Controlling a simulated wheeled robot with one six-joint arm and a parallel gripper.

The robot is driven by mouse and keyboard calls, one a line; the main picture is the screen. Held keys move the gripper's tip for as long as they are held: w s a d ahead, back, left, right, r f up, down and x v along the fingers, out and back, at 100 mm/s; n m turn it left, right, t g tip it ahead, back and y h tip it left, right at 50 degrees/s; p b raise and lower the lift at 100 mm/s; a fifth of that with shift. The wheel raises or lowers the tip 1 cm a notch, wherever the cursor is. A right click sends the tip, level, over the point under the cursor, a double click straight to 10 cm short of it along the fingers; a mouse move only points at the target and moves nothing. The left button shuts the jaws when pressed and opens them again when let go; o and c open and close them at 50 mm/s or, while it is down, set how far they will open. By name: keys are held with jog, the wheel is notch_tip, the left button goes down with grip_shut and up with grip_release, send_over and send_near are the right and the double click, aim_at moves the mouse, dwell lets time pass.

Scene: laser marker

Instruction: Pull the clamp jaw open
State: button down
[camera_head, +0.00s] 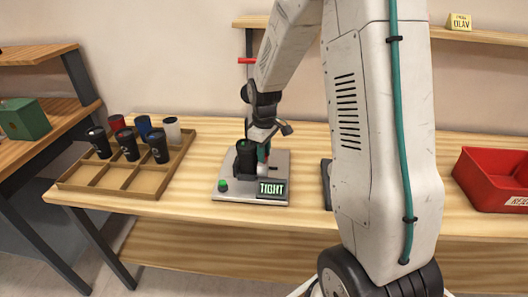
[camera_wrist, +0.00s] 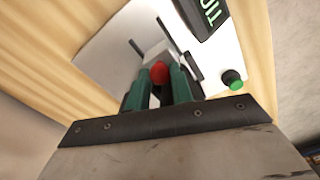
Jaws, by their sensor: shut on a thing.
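The marker's light grey base plate (camera_head: 226,196) stands on the wooden table. Its dark display (camera_head: 271,188) reads "TIGHT", and it shows upside down in the wrist view (camera_wrist: 207,14). In the wrist view my gripper's green fingers (camera_wrist: 161,80) are shut on a red knob (camera_wrist: 160,72), the clamp jaw's handle. The jaw itself is mostly hidden by the fingers.
A green button (camera_head: 222,184) sits on the plate's front left. A wooden divided tray (camera_head: 105,184) with several cups is at left. A red bin (camera_head: 490,183) is at right. A dark flat object (camera_head: 327,180) lies right of the plate, partly behind my arm.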

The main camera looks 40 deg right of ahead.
jog(key=shift+s+d, duration=0.55)
jog(key=shift+d, duration=0.05)
jog(key=c, duration=1.2)
grip_release()
jog(key=shift+d, duration=0.1)
jog(key=shift+r, duration=0.1)
notch_tip(320, 180, up, 8)
jog(key=shift+f, duration=0.2)
